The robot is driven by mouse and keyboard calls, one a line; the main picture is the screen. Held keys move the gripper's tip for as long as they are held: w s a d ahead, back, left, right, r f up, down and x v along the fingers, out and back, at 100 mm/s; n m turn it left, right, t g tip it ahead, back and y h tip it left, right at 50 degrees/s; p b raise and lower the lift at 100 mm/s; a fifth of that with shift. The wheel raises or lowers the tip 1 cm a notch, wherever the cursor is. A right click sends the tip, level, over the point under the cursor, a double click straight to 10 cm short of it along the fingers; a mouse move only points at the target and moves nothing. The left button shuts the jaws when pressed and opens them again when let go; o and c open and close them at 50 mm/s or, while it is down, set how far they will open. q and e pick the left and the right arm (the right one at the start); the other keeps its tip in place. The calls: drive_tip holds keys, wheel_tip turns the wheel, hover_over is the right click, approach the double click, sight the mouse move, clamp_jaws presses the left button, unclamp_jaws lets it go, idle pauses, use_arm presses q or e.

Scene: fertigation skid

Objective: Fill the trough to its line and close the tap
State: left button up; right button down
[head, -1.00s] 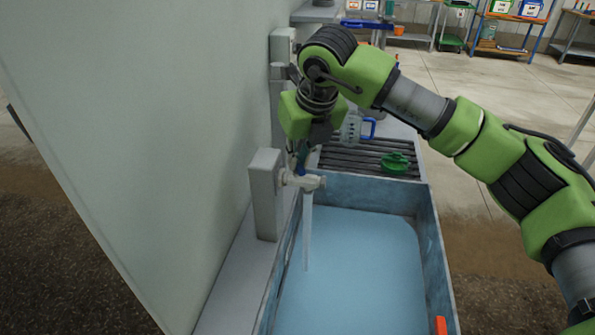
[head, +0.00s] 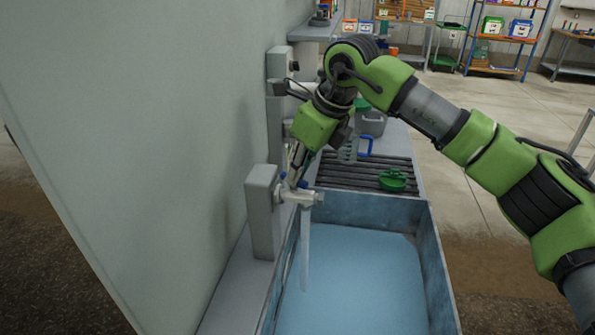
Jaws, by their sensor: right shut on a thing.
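The tap (head: 306,198) sticks out from a grey post over the trough. A stream of water (head: 305,250) falls from its spout into the trough (head: 432,262), which has blue-grey walls and holds a broad pool of pale blue water (head: 360,275). I cannot make out the fill line. My right gripper (head: 294,177) reaches down from above and is shut on the tap's blue handle (head: 303,184), which its fingers partly hide. My left gripper is not in view.
A slatted rack (head: 350,172) behind the trough carries a green object (head: 393,180) and a clear jug with a blue handle (head: 366,146). A grey container (head: 371,122) stands behind. A large pale panel (head: 150,150) bounds the left side. Shelves stand far back.

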idle(0.3)
drive_tip(key=c, duration=2.1)
unclamp_jaws()
drive_tip(key=shift+c, duration=0.2)
drive_tip(key=v, duration=1.2)
drive_tip(key=shift+r, duration=0.1)
